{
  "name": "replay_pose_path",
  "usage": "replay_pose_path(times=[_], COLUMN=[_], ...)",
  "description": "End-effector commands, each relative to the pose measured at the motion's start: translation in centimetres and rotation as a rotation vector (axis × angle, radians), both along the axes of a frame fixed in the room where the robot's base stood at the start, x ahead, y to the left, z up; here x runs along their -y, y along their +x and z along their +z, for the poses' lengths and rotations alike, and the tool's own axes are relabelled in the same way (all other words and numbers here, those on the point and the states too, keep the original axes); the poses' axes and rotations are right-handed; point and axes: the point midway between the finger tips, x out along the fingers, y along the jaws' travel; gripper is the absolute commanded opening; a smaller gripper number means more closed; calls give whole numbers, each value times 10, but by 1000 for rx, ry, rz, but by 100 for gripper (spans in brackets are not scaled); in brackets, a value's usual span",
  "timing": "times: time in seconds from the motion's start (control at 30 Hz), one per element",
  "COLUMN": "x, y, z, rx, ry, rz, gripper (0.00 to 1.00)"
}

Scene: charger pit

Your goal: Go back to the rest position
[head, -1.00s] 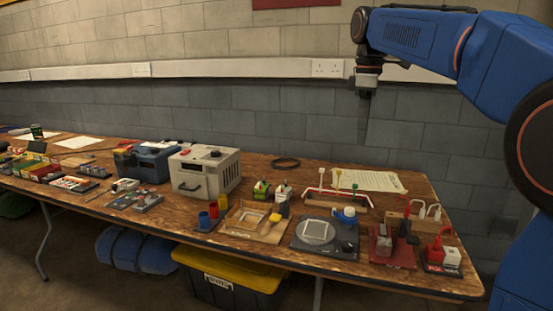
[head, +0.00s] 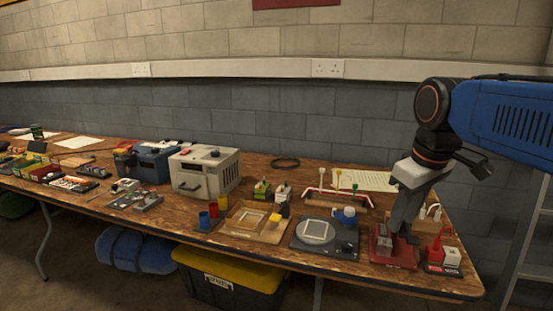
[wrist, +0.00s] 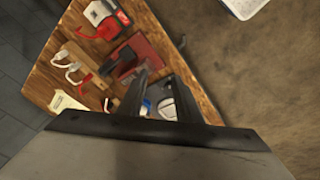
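My gripper (head: 408,236) points down over the right end of the wooden bench (head: 440,281), in front of the red pad with a grey block (head: 381,254). In the wrist view the two dark fingers of my gripper (wrist: 163,80) stand apart, with bench items showing between them and nothing held. The gripper hides part of the dark object by the red pad. I cannot tell how far above the bench the fingertips are. No marker of a rest position shows.
White plugs (head: 435,211) and a red-and-white charger block (head: 443,257) stand close right of my gripper. A dark scale-like plate (head: 325,246) lies left of it. A grey metal box (head: 205,172) stands farther left.

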Motion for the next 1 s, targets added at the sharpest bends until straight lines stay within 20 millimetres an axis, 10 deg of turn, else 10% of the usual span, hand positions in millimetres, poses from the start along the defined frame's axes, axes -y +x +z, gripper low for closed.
replay_pose_path(times=[0.5,1.0], x=[16,17], y=[-116,-130], z=[-140,-164], rx=[134,155], ry=[124,149], rz=[-400,-464], gripper=[31,31])
